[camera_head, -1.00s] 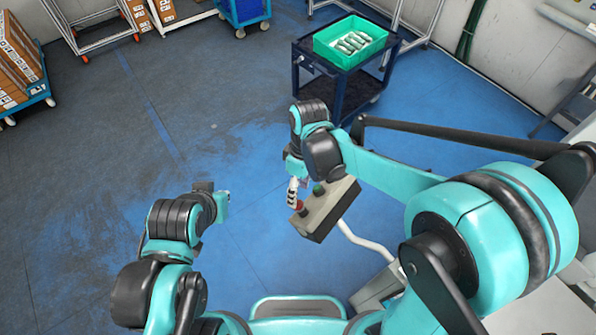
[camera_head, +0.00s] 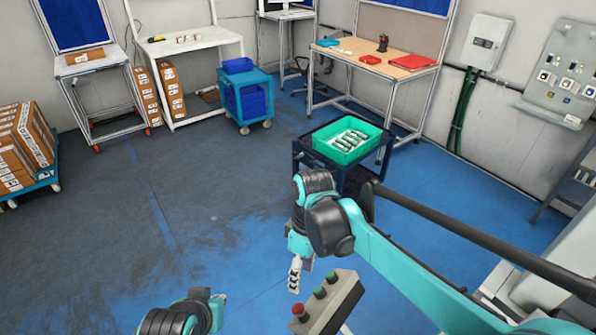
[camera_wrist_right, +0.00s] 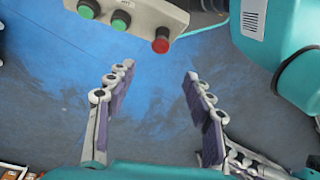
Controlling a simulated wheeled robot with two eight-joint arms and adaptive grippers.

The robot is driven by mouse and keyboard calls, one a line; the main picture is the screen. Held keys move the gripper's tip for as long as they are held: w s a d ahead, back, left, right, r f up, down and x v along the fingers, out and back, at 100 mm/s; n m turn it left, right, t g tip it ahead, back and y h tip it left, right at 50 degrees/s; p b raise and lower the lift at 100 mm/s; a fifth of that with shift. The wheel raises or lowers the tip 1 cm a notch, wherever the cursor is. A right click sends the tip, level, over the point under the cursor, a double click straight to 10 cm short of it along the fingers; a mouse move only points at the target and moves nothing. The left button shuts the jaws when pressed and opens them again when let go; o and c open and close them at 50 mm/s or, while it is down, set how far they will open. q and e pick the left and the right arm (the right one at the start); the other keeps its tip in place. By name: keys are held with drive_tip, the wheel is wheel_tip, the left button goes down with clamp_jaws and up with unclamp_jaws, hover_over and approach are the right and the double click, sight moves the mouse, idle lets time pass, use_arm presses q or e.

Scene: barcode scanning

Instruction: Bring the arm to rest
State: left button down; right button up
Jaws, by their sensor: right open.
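My right gripper (camera_head: 295,274) hangs in front of me at the lower middle of the head view, pointing down. In the right wrist view its two fingers (camera_wrist_right: 155,85) are spread wide with only the floor between them, so it is open and empty. My left arm shows at the bottom of the head view, left of centre; its gripper's fingers are not clearly visible, and the frame cuts off much of that arm.
A grey button box (camera_head: 335,300) with red and green buttons is close beside my right gripper. A dark cart (camera_head: 312,172) carries a green crate (camera_head: 318,138) of several pale items. Tables and a blue trolley (camera_head: 262,85) stand behind.

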drive_tip(key=s+d+f+m+t+b, duration=0.4)
drive_tip(key=d+f+m+b, duration=0.1)
drive_tip(key=d, duration=0.3)
drive_tip(key=s+d+f+m+t+h+b, duration=0.1)
drive_tip(key=s+d+f+m+t+b, duration=0.3)
drive_tip(key=d, duration=0.5)
wheel_tip(320, 180, down, 2)
drive_tip(key=m+t+b, duration=0.1)
drive_tip(key=m+b, duration=0.2)
drive_tip(key=shift+s+m+b, duration=0.3)
drive_tip(key=shift+s, duration=0.1)
